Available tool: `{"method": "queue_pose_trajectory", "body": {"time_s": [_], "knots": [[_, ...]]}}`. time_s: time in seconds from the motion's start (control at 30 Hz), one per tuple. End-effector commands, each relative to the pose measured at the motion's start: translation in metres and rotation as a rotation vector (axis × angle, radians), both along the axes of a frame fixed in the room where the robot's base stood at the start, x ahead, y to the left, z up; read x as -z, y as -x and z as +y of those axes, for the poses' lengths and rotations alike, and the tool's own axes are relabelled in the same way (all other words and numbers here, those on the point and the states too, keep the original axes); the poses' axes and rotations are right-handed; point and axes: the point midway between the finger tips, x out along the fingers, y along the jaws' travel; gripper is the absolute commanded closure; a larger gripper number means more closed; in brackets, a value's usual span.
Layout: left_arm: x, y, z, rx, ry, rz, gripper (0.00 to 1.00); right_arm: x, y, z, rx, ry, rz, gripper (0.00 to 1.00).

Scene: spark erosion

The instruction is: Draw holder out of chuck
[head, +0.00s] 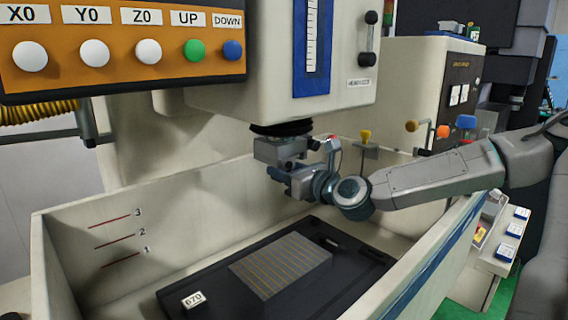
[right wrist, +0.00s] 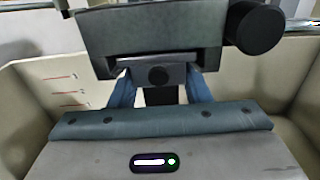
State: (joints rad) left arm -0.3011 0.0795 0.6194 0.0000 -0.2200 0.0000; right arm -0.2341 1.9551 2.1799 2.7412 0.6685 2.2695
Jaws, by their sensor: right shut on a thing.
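The chuck (head: 280,149) is a grey block under the machine head, with a dark round collar above it. In the right wrist view the chuck (right wrist: 150,40) fills the top, with a black knob at its right. My right gripper (head: 288,175) is just below the chuck, reaching in from the right. Its blue fingers in the right wrist view (right wrist: 160,92) are shut on the dark holder (right wrist: 160,96), directly under the chuck. The gripper mostly hides the holder in the head view. I cannot tell whether the holder is still seated. My left gripper is out of view.
Below is a tank (head: 90,250) with marked level lines. In it lies a black plate (head: 215,300) bearing a ribbed grey block (head: 282,264) and a tag reading 670. A button panel (head: 120,50) hangs at upper left. Colored knobs (head: 440,130) stand behind my right arm.

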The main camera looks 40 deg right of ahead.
Motion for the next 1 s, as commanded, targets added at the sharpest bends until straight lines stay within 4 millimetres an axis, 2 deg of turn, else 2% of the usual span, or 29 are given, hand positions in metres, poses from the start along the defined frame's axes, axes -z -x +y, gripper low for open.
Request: {"method": "queue_pose_trajectory", "body": {"time_s": [0.4, 0.43, 0.53, 0.57, 0.83, 1.0], "knots": [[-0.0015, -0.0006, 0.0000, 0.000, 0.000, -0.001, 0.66, -0.0025, -0.0001, -0.0003, 0.001, 0.001, -0.002, 0.93], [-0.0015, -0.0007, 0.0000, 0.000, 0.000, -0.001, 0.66, -0.0025, -0.0001, -0.0003, 0.001, 0.001, -0.002, 0.55], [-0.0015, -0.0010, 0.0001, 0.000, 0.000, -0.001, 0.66, -0.0024, -0.0001, -0.0003, 0.001, 0.001, -0.001, 0.35], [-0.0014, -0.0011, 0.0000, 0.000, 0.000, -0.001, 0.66, -0.0024, -0.0001, -0.0003, 0.001, 0.001, -0.001, 0.31], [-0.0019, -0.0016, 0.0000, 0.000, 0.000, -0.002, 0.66, -0.0017, 0.0000, -0.0002, 0.000, -0.001, 0.001, 0.31], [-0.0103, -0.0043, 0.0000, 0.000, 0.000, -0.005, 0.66, -0.0039, 0.0006, -0.0035, -0.002, -0.002, 0.000, 0.31]]}}
